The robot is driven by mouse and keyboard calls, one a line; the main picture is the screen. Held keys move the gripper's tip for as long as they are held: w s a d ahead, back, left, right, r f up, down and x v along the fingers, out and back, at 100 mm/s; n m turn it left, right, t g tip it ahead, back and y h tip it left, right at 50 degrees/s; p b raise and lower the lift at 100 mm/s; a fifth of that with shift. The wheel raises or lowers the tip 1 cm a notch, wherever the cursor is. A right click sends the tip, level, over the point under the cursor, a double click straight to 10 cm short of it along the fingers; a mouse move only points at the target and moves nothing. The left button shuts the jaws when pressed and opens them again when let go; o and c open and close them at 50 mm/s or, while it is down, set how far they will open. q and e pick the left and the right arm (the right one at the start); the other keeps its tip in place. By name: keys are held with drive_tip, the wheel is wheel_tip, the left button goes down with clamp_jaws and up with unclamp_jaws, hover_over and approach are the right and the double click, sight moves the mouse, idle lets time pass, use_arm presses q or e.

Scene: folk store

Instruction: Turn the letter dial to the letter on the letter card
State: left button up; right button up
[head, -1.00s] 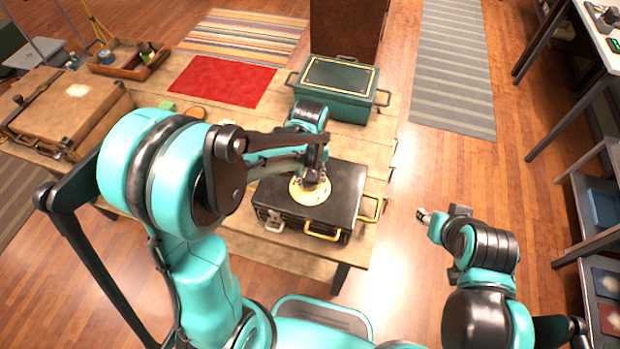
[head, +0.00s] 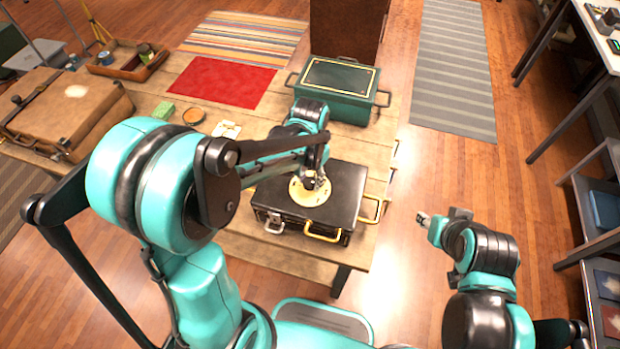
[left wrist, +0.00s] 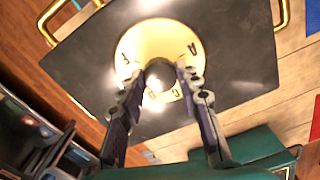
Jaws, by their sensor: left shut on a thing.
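The letter dial (head: 305,196) is a cream disc on top of a black case (head: 345,185) on the wooden table. In the left wrist view the dial (left wrist: 140,48) shows an A at upper right, an F at left and more letters near the fingers. My left gripper (head: 317,180) is over the dial; in the left wrist view its fingers (left wrist: 160,76) are shut on the dark round knob (left wrist: 159,72) at the dial's centre. A small pale, card-like item (head: 228,129) lies left of the case; no letter is readable. My right gripper (head: 423,217) hangs right of the table, its jaws unclear.
A green box (head: 340,108) stands behind the case. A green block (head: 163,110) and a round tin (head: 193,116) lie to the left. A brown suitcase (head: 70,112) and a red mat (head: 220,82) are farther left.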

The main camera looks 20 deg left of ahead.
use_arm(q)
drive_tip(key=shift+m, duration=0.5)
drive_tip(key=o, duration=1.2)
drive_tip(key=shift+c, duration=0.2)
drive_tip(key=shift+r, duration=0.1)
wheel_tip(320, 180, up, 12)
drive_tip(key=n+t+b, duration=0.5)
drive_tip(key=t, duration=0.2)
approach(309, 183)
drive_tip(key=s+a, duration=0.4)
drive_tip(key=shift+a+f, duration=0.3)
drive_tip(key=shift+f, duration=0.05)
